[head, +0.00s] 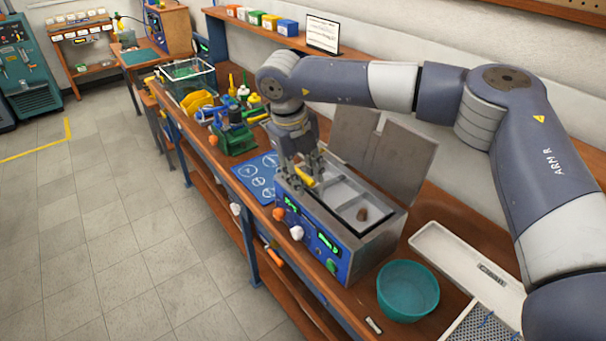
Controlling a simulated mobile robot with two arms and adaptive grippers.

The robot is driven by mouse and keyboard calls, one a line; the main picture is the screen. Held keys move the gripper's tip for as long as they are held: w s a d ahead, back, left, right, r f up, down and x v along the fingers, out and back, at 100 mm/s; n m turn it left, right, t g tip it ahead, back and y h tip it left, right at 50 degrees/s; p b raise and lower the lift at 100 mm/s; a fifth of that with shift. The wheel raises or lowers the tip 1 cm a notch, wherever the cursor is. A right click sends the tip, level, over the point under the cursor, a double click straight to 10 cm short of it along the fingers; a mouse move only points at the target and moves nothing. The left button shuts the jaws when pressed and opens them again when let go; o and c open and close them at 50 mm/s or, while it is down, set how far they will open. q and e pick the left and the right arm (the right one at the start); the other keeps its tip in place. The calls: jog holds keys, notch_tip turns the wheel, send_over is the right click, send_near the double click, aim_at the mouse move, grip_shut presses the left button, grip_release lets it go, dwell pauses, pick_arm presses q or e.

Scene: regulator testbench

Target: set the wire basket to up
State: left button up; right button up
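A grey and blue bench unit (362,246) stands on the workbench with its metal lid (385,150) open at the back. Its open tank (345,195) has a pale interior, and a small brown piece (362,214) shows inside. No wire basket can be made out clearly in the tank. My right gripper (303,183) points down over the tank's left end. A small yellow part (304,178), possibly a handle, is at its fingertips. I cannot tell whether the fingers grip it. My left gripper is out of view.
A teal bowl (407,291) and a white tray (462,262) are right of the unit. A blue mat (258,177), a green vise-like fixture (234,135) and a clear-sided bin (187,82) lie to the left. A tablet (322,35) stands on the shelf behind.

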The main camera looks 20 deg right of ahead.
jog(key=shift+w+a+r, duration=0.1)
jog(key=shift+a+r, duration=0.05)
jog(key=shift+r, duration=0.2)
notch_tip(320, 180, up, 11)
jog(key=s+a, duration=0.1)
jog(key=a, duration=0.1)
